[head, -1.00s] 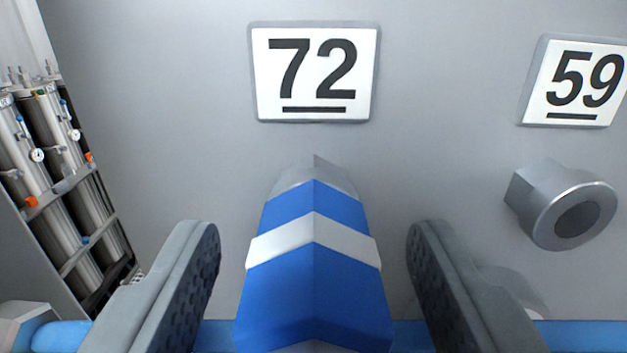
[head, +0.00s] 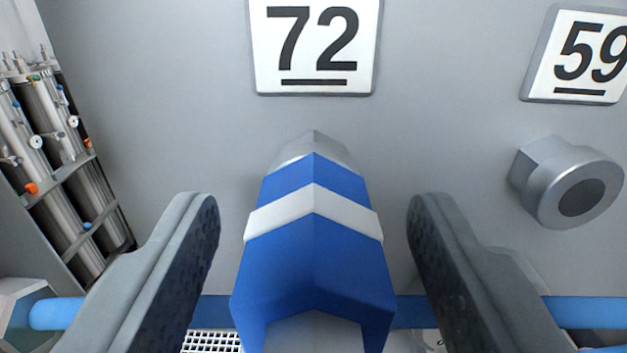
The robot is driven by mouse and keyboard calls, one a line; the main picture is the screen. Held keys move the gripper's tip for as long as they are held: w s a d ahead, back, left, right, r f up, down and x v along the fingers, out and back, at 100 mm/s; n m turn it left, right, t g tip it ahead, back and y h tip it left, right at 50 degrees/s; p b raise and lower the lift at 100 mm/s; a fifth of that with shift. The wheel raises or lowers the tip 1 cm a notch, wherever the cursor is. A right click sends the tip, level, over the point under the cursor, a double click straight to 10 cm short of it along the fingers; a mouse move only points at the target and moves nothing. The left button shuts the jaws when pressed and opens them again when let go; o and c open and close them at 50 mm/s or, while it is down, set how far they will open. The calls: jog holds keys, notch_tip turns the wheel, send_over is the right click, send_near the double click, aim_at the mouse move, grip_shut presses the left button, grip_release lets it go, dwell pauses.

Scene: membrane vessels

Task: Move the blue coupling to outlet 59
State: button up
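The blue coupling (head: 314,255) has a white band and sits on the outlet under the plate marked 72 (head: 314,45). My gripper (head: 314,235) is open, with one dark-padded finger on each side of the coupling and a visible gap on both sides. Outlet 59 (head: 568,183) is a bare grey metal fitting with a dark round end, at the right. Its plate marked 59 (head: 580,55) is above it, cut by the right edge of the view.
A blue pipe (head: 210,312) runs across below, behind the fingers. A grey-and-blue fitting (head: 22,305) is at the lower left. Steel cylinders in a rack (head: 65,150) stand at the far left. The grey wall between the outlets is clear.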

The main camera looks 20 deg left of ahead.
grip_shut()
jog(key=shift+s, duration=0.15)
jog(key=shift+v, duration=2.9)
jog(key=shift+d, duration=0.1)
